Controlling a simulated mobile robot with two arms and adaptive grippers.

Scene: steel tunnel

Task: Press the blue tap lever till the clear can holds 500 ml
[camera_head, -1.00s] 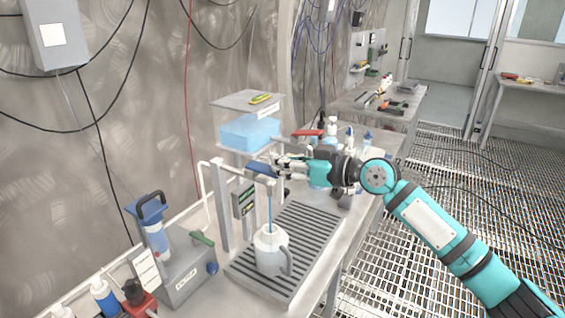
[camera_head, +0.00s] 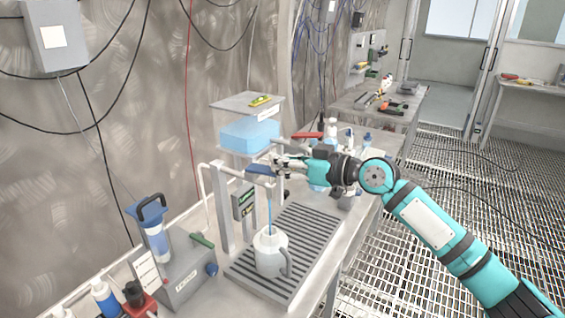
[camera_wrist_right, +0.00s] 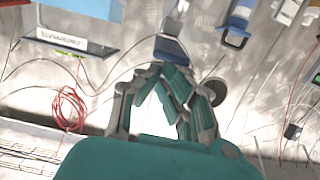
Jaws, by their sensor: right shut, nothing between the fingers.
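The blue tap lever (camera_head: 258,169) sits on top of the tap post above the drip tray, and it also shows in the right wrist view (camera_wrist_right: 171,48). My right gripper (camera_head: 277,163) is shut and empty, with its fingertips at the lever; whether they touch it is hard to tell. A thin blue stream (camera_head: 270,214) runs from the spout down into the can. The clear can (camera_head: 269,255), whitish with a side handle, stands upright on the grey slatted drip tray (camera_head: 315,224). Its fill level cannot be read. My left gripper is out of view.
A tank of blue liquid (camera_head: 250,134) stands behind the tap. A small display box (camera_head: 244,201) is on the post. A grey unit with a blue-handled cartridge (camera_head: 155,235) and bottles (camera_head: 104,297) stand at the left. The tray's right part is free.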

